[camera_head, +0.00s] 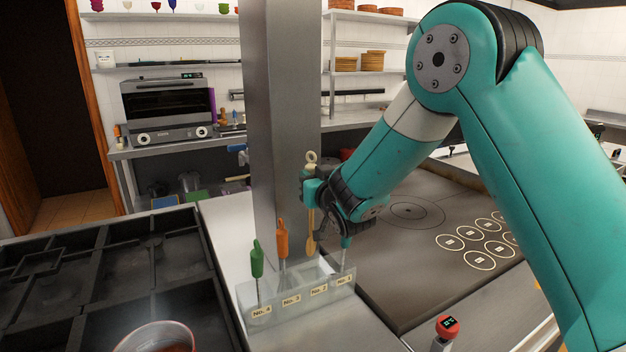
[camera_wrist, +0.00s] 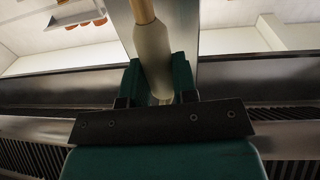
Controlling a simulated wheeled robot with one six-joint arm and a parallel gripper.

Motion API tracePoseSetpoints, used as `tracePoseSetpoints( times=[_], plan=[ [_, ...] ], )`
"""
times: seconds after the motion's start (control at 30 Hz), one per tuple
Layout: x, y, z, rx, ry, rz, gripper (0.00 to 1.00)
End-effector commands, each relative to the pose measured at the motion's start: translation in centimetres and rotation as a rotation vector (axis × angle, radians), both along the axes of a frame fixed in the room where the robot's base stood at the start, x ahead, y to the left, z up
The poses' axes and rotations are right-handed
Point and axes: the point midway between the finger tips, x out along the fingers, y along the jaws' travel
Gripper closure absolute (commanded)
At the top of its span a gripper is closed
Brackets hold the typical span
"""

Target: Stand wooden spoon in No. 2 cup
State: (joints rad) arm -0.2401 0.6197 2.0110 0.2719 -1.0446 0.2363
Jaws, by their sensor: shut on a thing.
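My gripper (camera_head: 311,190) is shut on the wooden spoon (camera_head: 310,243), which hangs upright with its bowl down and a ring at its top. In the wrist view the spoon's pale handle (camera_wrist: 152,48) lies between the green fingers of my gripper (camera_wrist: 160,85). The clear holder has cups labelled No. 4 to No. 1 from left to right. The No. 2 cup (camera_head: 319,289) is below the spoon's bowl. The bowl shows above the holder's rim, near No. 2 and No. 3; I cannot tell its exact depth.
A green-handled tool (camera_head: 257,260) stands in No. 4 and an orange-handled tool (camera_head: 282,240) in No. 3. A teal-handled tool (camera_head: 346,243) stands at No. 1. A steel column (camera_head: 280,120) rises behind the holder. A dark griddle (camera_head: 420,240) lies to the right.

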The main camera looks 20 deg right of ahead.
Motion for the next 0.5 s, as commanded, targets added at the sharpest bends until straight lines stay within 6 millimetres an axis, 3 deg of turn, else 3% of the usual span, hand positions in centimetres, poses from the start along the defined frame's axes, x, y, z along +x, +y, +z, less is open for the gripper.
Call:
tracePoseSetpoints(
  times=[0.5],
  plan=[
    [0.0, 0.0, -3.3, 0.0, -0.001, 0.0, 1.0]
  ],
)
